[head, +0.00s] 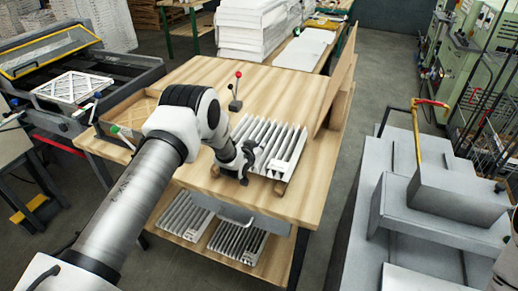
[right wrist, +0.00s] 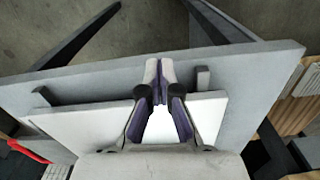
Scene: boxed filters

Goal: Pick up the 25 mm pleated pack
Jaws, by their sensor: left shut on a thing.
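A pleated pack (head: 270,140) with light ridges and a small white label lies on the wooden bench top, raised on small wooden blocks. My left gripper (head: 243,163) is at its near left edge, shut on it. The fingertips are partly hidden by the wrist, and the pack's thickness cannot be read. Two similar pleated packs, one at left (head: 185,216) and one at right (head: 238,241), lie on the lower shelf. My right gripper (right wrist: 160,72) shows in the right wrist view, its fingertips together with nothing visible between them, above grey and white surfaces.
A lever with a red knob (head: 236,92) stands behind the pack. A wooden board (head: 336,80) stands upright along the bench's right edge. A shallow wooden tray (head: 128,116) sits at the left. White stacks (head: 250,30) stand behind. Grey stepped equipment (head: 440,200) is at the right.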

